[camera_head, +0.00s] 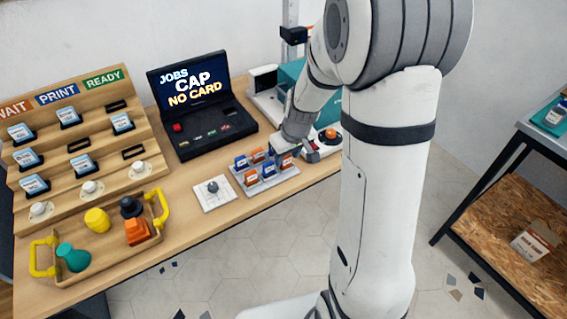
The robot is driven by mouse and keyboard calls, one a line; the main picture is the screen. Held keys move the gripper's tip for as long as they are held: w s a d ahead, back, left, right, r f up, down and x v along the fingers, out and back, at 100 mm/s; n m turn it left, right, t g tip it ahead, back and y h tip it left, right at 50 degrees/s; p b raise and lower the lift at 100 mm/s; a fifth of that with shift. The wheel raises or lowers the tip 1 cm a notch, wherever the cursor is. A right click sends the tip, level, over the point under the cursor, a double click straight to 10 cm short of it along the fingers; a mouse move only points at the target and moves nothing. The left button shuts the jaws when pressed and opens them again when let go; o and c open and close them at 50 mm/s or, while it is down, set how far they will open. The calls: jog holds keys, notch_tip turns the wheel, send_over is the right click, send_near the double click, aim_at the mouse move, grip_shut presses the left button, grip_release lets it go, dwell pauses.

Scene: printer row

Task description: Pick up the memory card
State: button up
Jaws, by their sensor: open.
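Several small blue and orange cards with pale labels stand in a grey holder (262,187) near the table's front edge. Among them are a blue card (241,162) at the back left and an orange card (287,162) at the right. I cannot tell which is the memory card. My gripper (310,154) is open, at the right end of the holder, close to the right orange card. My arm hides part of the table behind it. I cannot tell whether the fingers touch anything.
A black console (205,132) reads "JOBS CAP NO CARD". A wooden rack (70,150) holds labelled cards and white knobs at left. A yellow-handled tray (102,256) holds coloured pieces. A white plate (205,203) bears a grey ball. A shelf (490,205) stands at right.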

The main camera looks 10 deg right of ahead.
jog(key=shift+w+f, duration=0.15)
jog(key=shift+f, duration=0.45)
jog(key=c, duration=0.7)
